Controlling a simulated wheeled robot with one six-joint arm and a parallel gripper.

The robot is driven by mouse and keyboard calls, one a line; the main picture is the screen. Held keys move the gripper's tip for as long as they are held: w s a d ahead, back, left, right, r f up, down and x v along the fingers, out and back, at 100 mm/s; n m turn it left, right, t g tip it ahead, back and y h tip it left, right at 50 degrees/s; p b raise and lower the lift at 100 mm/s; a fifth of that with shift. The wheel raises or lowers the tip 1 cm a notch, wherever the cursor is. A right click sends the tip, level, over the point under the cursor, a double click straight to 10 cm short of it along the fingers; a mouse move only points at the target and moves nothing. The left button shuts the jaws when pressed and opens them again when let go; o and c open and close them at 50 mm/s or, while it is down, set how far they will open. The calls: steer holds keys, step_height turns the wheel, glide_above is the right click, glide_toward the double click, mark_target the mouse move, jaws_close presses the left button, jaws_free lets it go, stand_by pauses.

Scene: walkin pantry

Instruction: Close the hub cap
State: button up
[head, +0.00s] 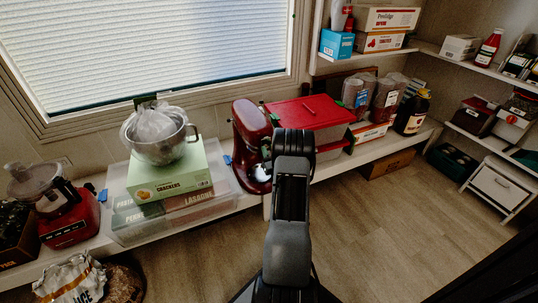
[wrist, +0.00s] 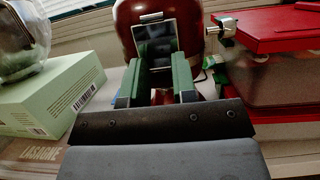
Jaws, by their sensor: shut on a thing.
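The red stand mixer (head: 251,135) stands on the low shelf, and its rounded red head (wrist: 182,20) fills the top middle of the wrist view. A shiny, squarish metal plate, seemingly the hub cap (wrist: 154,38), stands raised against the front of the mixer head. My gripper (wrist: 160,62) is at the mixer, with its two green fingers on either side of the plate's lower part and shut on it. The fingers hide the plate's lower sides. In the head view my arm hides the gripper and the hub cap.
A silver knob (wrist: 226,24) sticks out at the mixer's right side. A red-lidded bin (head: 308,113) stands close to the right. A green crackers box (head: 169,176) with a metal bowl (head: 160,147) on it stands to the left. The wood floor (head: 375,225) is clear at the right.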

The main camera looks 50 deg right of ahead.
steer(key=o, duration=0.9)
steer(key=p+v, duration=0.3)
steer(key=v, duration=1)
steer(key=shift+s+a+f, duration=0.1)
steer(key=shift+s+a, duration=0.1)
steer(key=shift+s, duration=0.1)
